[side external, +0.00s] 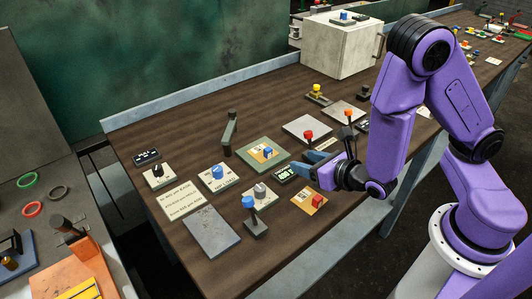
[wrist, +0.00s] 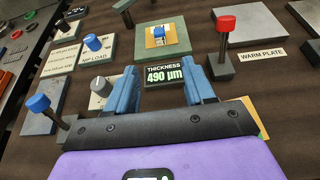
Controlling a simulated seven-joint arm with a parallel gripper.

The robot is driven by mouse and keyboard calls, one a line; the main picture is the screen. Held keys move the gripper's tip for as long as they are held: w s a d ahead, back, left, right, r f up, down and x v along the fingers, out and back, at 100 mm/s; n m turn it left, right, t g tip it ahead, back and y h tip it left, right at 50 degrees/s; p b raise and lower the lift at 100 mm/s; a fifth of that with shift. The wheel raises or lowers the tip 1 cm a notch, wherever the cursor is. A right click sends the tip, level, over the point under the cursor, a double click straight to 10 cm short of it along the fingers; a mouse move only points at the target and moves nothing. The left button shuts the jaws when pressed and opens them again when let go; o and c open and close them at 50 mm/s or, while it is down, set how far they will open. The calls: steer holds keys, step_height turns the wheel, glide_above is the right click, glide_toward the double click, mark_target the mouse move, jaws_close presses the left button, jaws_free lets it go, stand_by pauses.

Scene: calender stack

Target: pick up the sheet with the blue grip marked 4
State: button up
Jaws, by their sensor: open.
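A small orange-yellow sheet with a blue grip (side external: 268,152) lies on a green-grey square plate (side external: 251,160). In the wrist view, the blue-gripped sheet (wrist: 160,36) is at top centre, beyond my fingers; its number is too small to read. Another orange sheet with a red grip (side external: 317,201) lies near the table's front edge; a corner of an orange sheet shows behind my right finger in the wrist view. My gripper (side external: 305,162) has blue fingers, open and empty, over the area in front of the plate. Its fingers also show in the wrist view (wrist: 160,72).
A thickness display reading 490 µm (wrist: 165,74) sits between my fingers and the plate. A red-knobbed lever (wrist: 226,50) stands right of it, a blue-knobbed lever (side external: 250,215) at front left. The warm plate (wrist: 250,24) is right.

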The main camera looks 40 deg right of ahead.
glide_toward(268, 149)
steer(key=x, duration=0.5)
steer(key=shift+s+d+f, duration=0.1)
steer(key=shift+d+f, duration=0.05)
steer(key=shift+f, duration=0.25)
steer(key=shift+r+x, duration=0.15)
steer(key=shift+x, duration=1.3)
steer(key=shift+r+x, duration=0.2)
steer(key=shift+x, duration=1.25)
jaws_close()
